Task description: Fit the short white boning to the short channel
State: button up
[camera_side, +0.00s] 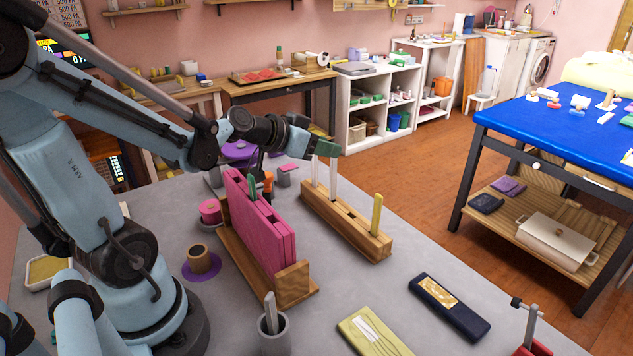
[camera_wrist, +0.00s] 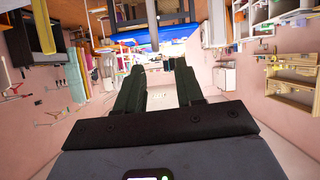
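Two upright white bonings stand in a wooden rack (camera_side: 350,218): a left one (camera_side: 314,170) and a right one (camera_side: 333,180). I cannot tell which is shorter, since my gripper covers the area around their tops. My gripper (camera_side: 326,148) points right, level, just above the right white boning; contact cannot be told. In the wrist view its two fingers (camera_wrist: 158,92) are apart with no boning visible between them. The pink channelled piece (camera_side: 262,222) stands in a wooden holder (camera_side: 292,284) to the left, with a green strip (camera_side: 252,188) upright at its top. The short channel cannot be made out.
A yellow boning (camera_side: 376,213) stands at the rack's near end. A grey cup (camera_side: 274,332), a dark blue case (camera_side: 449,306) and a yellow-green packet (camera_side: 373,333) are in front.

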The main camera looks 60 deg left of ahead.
jog(key=shift+r, duration=3.4)
jog(key=s+d+f+g, duration=0.5)
jog(key=s+d+f, duration=0.4)
jog(key=s+d, duration=0.1)
jog(key=shift+d+m+g, duration=0.25)
jog(key=shift+m+g, duration=0.05)
jog(key=g, duration=0.3)
send_near(333, 179)
jog(key=shift+w+a+f, duration=0.1)
jog(key=shift+w+f, duration=0.85)
jog(key=shift+f, duration=0.2)
jog(key=shift+w+a+f, duration=0.1)
jog(key=shift+w+f, duration=0.8)
jog(key=shift+f, duration=0.25)
